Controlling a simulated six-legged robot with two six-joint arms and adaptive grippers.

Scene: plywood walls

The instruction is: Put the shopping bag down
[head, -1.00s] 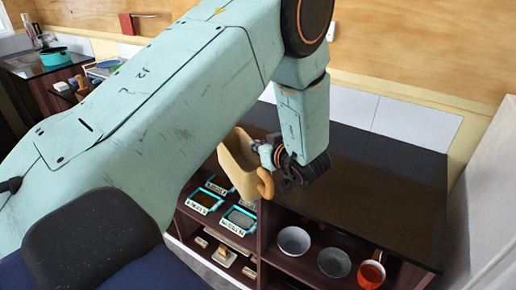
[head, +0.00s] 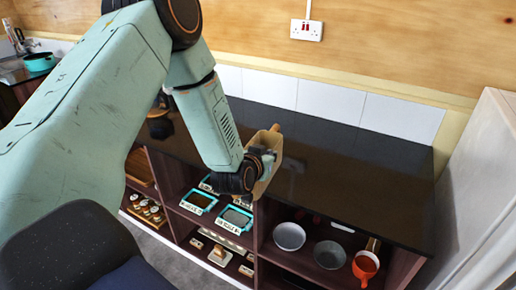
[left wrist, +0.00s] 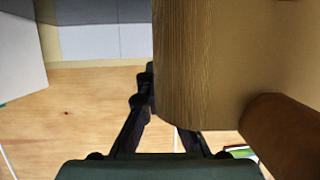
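The tan shopping bag (head: 272,143), with a wood-like grain and a rounded brown part like a handle, is at my left gripper (head: 258,166). It is above the dark countertop near its front edge, tilted. In the left wrist view the bag (left wrist: 200,65) fills the upper right, and my left gripper (left wrist: 165,115) has its dark fingers at the bag's edge. The bag hides part of one finger. The gripper looks shut on the bag. My right gripper is not in view.
The black countertop (head: 350,170) is bare to the right of the bag. A plywood wall with a socket (head: 306,29) stands behind, and a pale panel (head: 485,180) at right.

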